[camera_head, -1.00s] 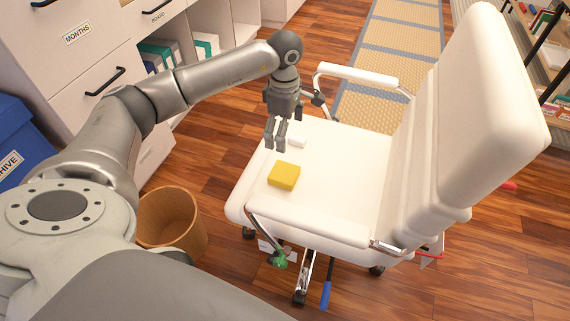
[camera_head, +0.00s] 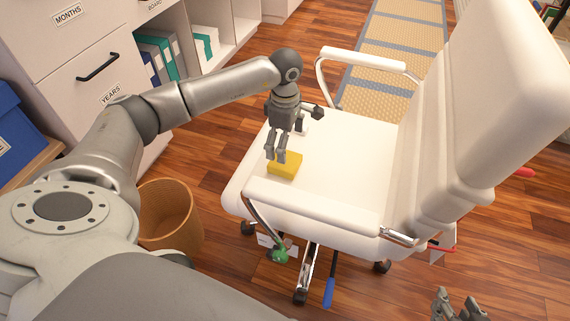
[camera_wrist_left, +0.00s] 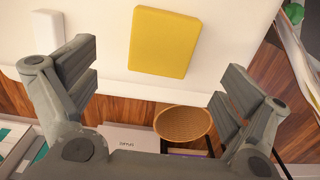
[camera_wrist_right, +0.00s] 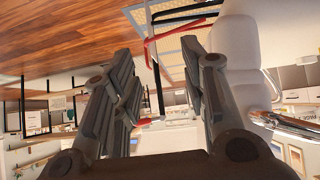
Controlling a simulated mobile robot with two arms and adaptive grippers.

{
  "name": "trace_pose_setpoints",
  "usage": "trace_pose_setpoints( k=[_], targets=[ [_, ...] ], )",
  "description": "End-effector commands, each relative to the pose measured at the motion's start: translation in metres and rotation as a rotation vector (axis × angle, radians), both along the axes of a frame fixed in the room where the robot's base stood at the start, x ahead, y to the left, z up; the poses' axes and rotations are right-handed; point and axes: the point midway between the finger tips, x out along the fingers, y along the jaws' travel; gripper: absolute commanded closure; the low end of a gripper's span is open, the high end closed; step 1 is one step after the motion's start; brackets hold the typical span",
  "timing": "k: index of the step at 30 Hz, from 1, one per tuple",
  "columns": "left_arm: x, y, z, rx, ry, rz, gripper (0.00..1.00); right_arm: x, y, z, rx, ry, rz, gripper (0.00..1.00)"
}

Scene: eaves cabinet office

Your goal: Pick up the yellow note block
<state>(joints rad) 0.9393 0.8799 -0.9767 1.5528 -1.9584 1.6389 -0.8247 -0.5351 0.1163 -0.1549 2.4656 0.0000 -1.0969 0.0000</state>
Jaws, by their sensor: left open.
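The yellow note block (camera_head: 287,168) lies flat on the white seat of the office chair (camera_head: 345,150), near its front edge. My left gripper (camera_head: 277,157) is just above the block and covers part of its left side in the head view. In the left wrist view the whole block (camera_wrist_left: 165,42) shows beyond and between the spread fingers (camera_wrist_left: 160,75), with nothing held. My right gripper (camera_head: 460,303) shows at the bottom right of the head view, away from the block. In the right wrist view its fingers (camera_wrist_right: 165,75) are apart and empty.
A small white block (camera_wrist_left: 47,30) lies on the seat near the note block. The chair's near armrest (camera_head: 310,212) and far armrest (camera_head: 362,60) flank the seat. A wicker bin (camera_head: 170,215) stands on the floor at left, before white cabinets (camera_head: 75,45).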

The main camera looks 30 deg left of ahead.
Motion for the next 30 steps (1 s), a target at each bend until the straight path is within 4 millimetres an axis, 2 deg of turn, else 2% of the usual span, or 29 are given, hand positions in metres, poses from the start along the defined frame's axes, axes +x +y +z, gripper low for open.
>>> trace_pose_setpoints(
  k=[3, 11, 22, 30],
  targets=[
    [0.000, 0.000, -0.011, 0.000, 0.001, 0.000, 0.04, 0.009, 0.003, 0.006, 0.011, -0.052, 0.004, 0.60],
    [-0.001, 0.001, -0.023, 0.001, 0.001, 0.000, 0.04, 0.020, 0.008, 0.016, 0.029, -0.126, 0.010, 0.60],
    [-0.003, 0.003, -0.059, 0.000, 0.001, 0.000, 0.04, 0.051, 0.022, 0.058, 0.090, -0.387, 0.028, 0.60],
    [-0.003, 0.003, -0.066, 0.001, 0.000, -0.001, 0.04, 0.056, 0.025, 0.070, 0.105, -0.450, 0.032, 0.60]
  ],
)
